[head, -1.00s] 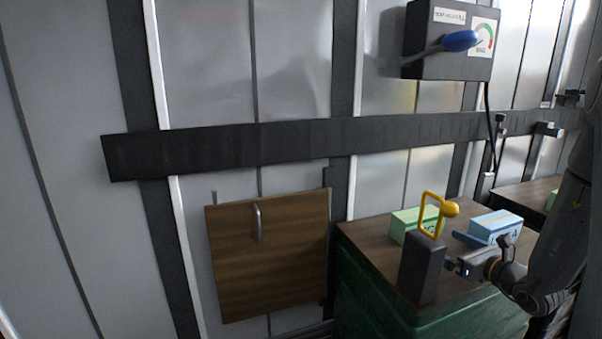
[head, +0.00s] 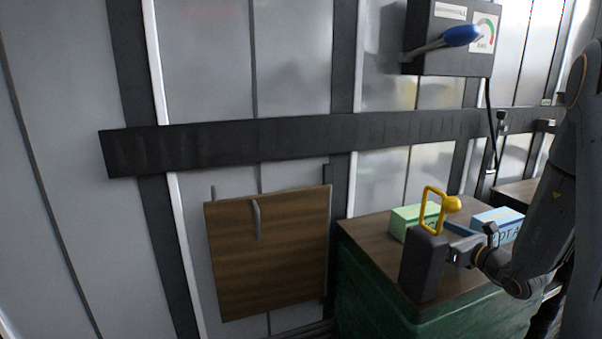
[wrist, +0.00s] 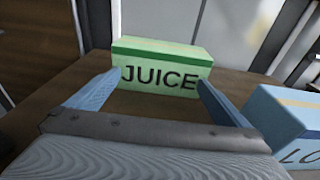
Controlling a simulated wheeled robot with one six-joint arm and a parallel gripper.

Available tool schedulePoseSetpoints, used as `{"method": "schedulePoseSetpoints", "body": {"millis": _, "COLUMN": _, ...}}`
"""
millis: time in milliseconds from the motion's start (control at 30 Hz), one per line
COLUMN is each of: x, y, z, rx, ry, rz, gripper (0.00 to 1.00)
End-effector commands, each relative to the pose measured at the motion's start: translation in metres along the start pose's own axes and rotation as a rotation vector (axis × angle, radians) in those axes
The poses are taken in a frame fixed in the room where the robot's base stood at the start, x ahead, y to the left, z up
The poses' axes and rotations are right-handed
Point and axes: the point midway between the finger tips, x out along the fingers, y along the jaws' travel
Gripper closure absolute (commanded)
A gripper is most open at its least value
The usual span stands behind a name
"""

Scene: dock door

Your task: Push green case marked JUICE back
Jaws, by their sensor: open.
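The green case marked JUICE (wrist: 160,66) stands upright on the brown tabletop, straight ahead in the wrist view, its lettered face towards me. It also shows in the head view (head: 406,221), partly behind a yellow handle. My gripper (wrist: 158,79) is open and empty, its two blue fingers spread to either side of the case's near face. The fingertips look close to that face; I cannot tell whether they touch it. In the head view the dark post hides part of my gripper.
A blue case (wrist: 288,125) stands close to the right. A dark post (head: 424,265) with a yellow handle (head: 434,208) rises at the table's front. A wall and dark rail (head: 240,145) lie behind. Bare tabletop (wrist: 58,88) shows to the left.

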Motion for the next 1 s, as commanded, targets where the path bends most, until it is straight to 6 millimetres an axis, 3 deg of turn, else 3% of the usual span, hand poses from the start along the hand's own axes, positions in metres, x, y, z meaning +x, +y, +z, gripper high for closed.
{"method": "schedulePoseSetpoints", "body": {"millis": 1000, "x": 0.045, "y": 0.0, "z": 0.006, "rx": -0.002, "ry": 0.0, "rz": 0.001, "gripper": 0.0}}
